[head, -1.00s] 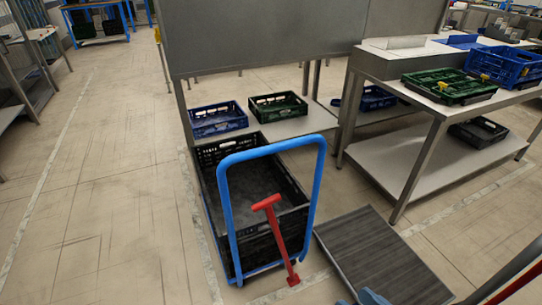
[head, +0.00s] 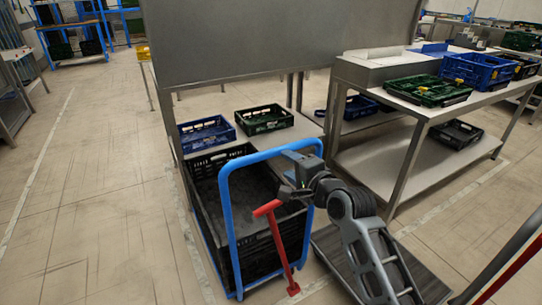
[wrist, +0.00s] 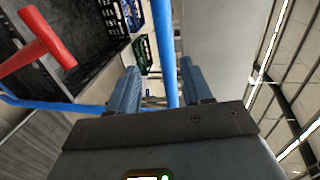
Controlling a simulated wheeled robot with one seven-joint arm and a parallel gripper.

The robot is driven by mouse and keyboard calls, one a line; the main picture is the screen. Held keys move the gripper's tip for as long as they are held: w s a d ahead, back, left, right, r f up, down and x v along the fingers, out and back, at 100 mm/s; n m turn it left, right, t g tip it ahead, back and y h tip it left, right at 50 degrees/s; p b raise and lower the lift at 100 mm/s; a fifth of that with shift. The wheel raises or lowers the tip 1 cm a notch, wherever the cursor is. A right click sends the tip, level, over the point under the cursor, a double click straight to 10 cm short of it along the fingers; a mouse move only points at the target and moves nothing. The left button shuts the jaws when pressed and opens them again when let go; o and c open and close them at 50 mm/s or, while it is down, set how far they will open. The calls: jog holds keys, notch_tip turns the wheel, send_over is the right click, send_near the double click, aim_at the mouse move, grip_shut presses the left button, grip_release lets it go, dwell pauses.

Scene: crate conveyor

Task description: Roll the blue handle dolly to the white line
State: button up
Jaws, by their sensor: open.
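The blue handle dolly (head: 229,225) stands on the floor at the centre of the head view, with black crates (head: 262,262) on it. My gripper (head: 303,150) is at the right end of its top bar. In the wrist view my gripper (wrist: 158,66) is open, and the blue handle (wrist: 165,40) shows between its two fingers. The fingers do not appear closed on it. A white line (head: 40,165) runs along the floor at the left, well apart from the dolly. Another pale strip (head: 197,250) lies close along the dolly's left side.
A red T-shaped handle (head: 277,240) leans at the dolly's front. A grey panel (head: 275,40) and a low shelf with blue and green crates stand behind. A table (head: 400,100) with crates is at the right. Open floor (head: 105,190) lies left.

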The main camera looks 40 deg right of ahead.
aim_at(278, 154)
jog(key=shift+w+d+r, duration=0.25)
jog(key=shift+w+d, duration=0.05)
jog(key=shift+w, duration=0.35)
jog(key=x, duration=0.7)
jog(key=shift+w+d, duration=0.1)
jog(key=shift+c, duration=0.3)
grip_shut()
